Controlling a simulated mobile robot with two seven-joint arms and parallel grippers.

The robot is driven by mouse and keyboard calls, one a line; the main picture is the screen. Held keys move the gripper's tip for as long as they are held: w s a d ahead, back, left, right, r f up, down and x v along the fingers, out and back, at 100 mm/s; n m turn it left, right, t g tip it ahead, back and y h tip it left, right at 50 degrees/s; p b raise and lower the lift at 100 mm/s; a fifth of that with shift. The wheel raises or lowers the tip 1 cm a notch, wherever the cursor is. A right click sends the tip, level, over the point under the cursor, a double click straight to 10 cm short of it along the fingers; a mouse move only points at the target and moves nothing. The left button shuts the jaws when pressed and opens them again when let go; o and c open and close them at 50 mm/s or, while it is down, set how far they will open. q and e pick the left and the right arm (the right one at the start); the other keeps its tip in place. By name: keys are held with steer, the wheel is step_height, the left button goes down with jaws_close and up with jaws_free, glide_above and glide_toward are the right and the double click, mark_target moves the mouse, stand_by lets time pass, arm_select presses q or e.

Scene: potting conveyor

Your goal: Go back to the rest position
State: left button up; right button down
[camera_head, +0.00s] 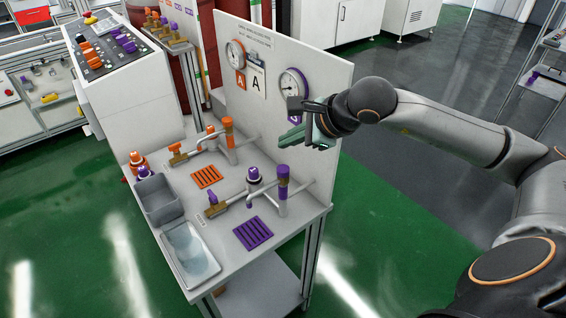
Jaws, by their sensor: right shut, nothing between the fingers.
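My right gripper (293,124) is at the end of the arm that comes in from the right. It is shut and holds nothing. It is in front of the white upright panel (329,72), near the purple-ringed gauge (292,83), and partly covers the gauge and its purple label. I cannot tell whether it touches the panel. It is above the right part of the white bench (218,249). My left gripper is not in view.
The bench holds orange and purple valve pipes, a grey bin (158,200) and a clear-looking tray (190,254). A control console (109,48) stands at the left. The green floor (385,240) right of the bench is clear below my arm.

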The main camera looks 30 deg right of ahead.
steer(key=shift+r, duration=0.35)
